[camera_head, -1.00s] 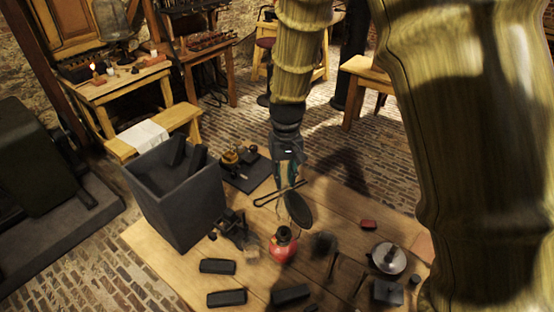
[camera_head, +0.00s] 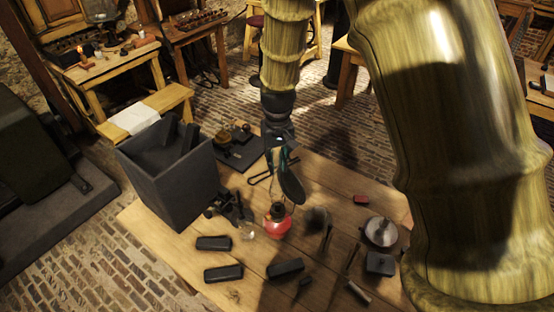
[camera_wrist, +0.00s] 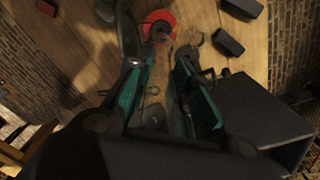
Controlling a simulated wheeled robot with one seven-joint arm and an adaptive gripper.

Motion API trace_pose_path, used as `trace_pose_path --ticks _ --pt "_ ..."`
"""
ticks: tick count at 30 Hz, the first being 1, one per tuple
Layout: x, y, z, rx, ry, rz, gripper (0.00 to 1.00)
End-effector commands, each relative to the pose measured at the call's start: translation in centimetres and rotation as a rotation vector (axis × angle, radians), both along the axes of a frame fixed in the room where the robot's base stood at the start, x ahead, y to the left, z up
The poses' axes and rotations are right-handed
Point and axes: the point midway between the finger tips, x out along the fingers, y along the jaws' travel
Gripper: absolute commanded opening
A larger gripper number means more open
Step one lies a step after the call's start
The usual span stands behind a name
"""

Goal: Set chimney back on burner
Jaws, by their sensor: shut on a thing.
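The red lamp (camera_head: 277,226) with its dark burner (camera_head: 278,210) stands on the wooden table, and it also shows at the top of the wrist view (camera_wrist: 158,20). My gripper (camera_head: 281,166) hangs just above and behind it. In the wrist view its teal-sided fingers (camera_wrist: 163,110) are closed in around a barely visible clear shape, which I take to be the glass chimney. The chimney's outline is too faint to trace, and I cannot tell whether its lower end touches the burner. A dark oval piece (camera_head: 291,184) shows beside the fingertips.
A tall dark square jar (camera_head: 175,190) stands left of the lamp. Several black blocks (camera_head: 222,272) lie in front. A round metal pot (camera_head: 381,232), a dark box (camera_head: 380,264) and a small red block (camera_head: 361,199) lie to the right. Thin tools lie between.

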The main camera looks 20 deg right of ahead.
Motion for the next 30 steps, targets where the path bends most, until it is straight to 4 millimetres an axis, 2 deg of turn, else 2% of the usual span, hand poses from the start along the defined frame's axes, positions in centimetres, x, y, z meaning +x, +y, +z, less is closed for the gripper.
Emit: trace_pose_path --ticks 3,13,30 --pt "-0.53 0.00 0.26 0.000 -0.002 0.000 0.00" --pt "-0.13 0.02 -0.16 0.000 0.004 0.000 0.00" --pt "-0.95 0.05 -0.06 0.000 0.005 0.000 0.00"
